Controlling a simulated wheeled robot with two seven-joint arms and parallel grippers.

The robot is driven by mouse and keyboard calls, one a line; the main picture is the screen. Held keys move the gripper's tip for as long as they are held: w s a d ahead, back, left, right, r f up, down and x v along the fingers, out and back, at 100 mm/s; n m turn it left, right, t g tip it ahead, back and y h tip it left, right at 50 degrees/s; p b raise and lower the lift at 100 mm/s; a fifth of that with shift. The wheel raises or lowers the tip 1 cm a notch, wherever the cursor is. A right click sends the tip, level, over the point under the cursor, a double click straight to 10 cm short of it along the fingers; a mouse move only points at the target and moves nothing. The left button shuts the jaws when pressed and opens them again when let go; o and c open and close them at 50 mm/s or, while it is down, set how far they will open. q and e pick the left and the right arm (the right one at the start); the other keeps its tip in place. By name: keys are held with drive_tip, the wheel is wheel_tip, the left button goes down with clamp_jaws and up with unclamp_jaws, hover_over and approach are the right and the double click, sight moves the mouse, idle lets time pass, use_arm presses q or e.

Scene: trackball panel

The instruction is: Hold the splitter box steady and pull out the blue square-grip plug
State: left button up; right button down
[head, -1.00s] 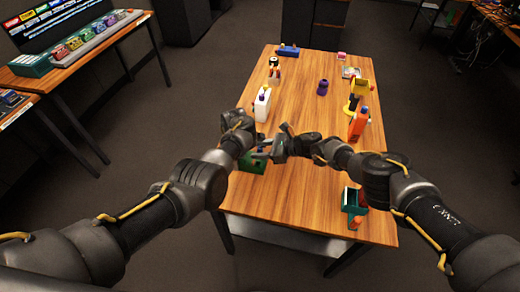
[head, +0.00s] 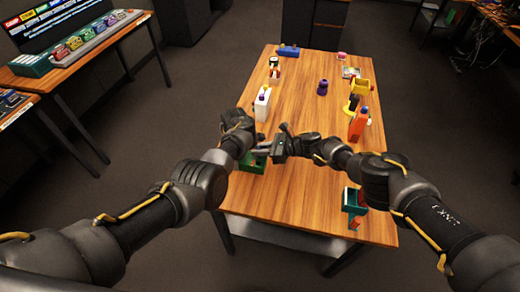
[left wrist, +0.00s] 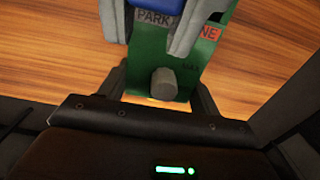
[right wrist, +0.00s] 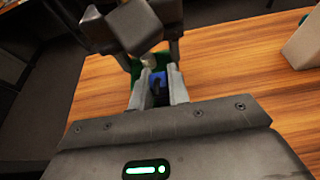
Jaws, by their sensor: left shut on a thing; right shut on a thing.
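The green splitter box (head: 250,163) is on the near left part of the table, partly hidden by my grippers. In the left wrist view the box (left wrist: 185,72) carries a grey knob (left wrist: 163,83) and labels, one reading PARK. My left gripper (head: 256,152) is shut on the box, a finger on each side. My right gripper (head: 270,150) is shut on the blue plug (right wrist: 158,84), which also shows at the top edge of the left wrist view (left wrist: 155,5). Whether the plug is still seated in the box is hidden.
A white bottle (head: 262,105) stands just beyond my grippers. An orange bottle (head: 358,124) and a green holder (head: 352,202) are along the right side. A purple object (head: 322,88) stands farther back. The table's middle and near part (head: 290,205) are clear.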

drive_tip(key=shift+r, duration=0.15)
drive_tip(key=shift+r, duration=1.25)
drive_tip(key=shift+r, duration=0.2)
